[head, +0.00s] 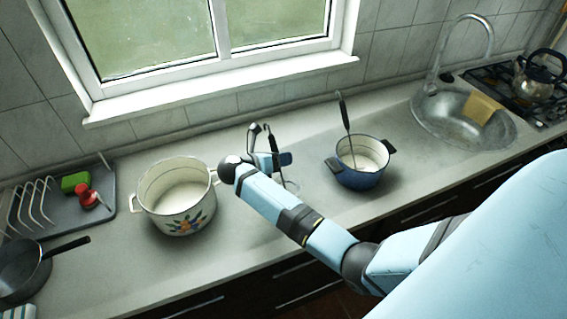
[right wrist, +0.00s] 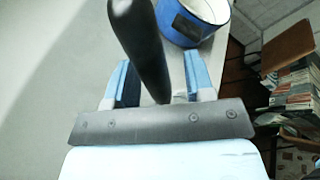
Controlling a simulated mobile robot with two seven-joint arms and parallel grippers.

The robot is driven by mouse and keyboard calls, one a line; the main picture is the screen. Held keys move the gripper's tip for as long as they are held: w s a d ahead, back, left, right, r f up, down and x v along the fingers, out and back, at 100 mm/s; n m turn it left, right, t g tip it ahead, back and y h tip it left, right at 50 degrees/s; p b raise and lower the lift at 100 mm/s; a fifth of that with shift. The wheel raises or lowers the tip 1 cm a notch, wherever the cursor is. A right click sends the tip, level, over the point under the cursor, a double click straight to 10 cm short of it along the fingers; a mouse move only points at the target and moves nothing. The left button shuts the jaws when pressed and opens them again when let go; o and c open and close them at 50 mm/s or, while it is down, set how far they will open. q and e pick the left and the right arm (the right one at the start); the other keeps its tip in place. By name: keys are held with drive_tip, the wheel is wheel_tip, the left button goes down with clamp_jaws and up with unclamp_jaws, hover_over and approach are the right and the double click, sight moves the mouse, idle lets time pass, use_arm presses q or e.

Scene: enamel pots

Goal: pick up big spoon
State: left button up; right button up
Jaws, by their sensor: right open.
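A dark-handled utensil (head: 272,140) stands between the two pots, partly hidden by my right gripper (head: 266,152). Its lower end shows only as a thin shape near the counter, so I cannot tell whether it is the big spoon. In the right wrist view, a thick black handle (right wrist: 138,40) lies between the open blue fingers, with a gap visible on its right. A second long dark-handled utensil (head: 344,116) leans upright in the blue pot (head: 357,178); its head is hidden inside. My left gripper is not in view.
A cream enamel pot (head: 180,205) with painted flowers stands left of my right arm. A grey dish rack (head: 60,208) and dark pan (head: 22,272) are at far left. The sink (head: 440,120) and stove with kettle (head: 538,78) are at right. Counter behind the gripper is clear.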

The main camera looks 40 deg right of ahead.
drive_tip(key=shift+d+f, duration=0.1)
drive_tip(key=shift+d, duration=0.3)
clamp_jaws()
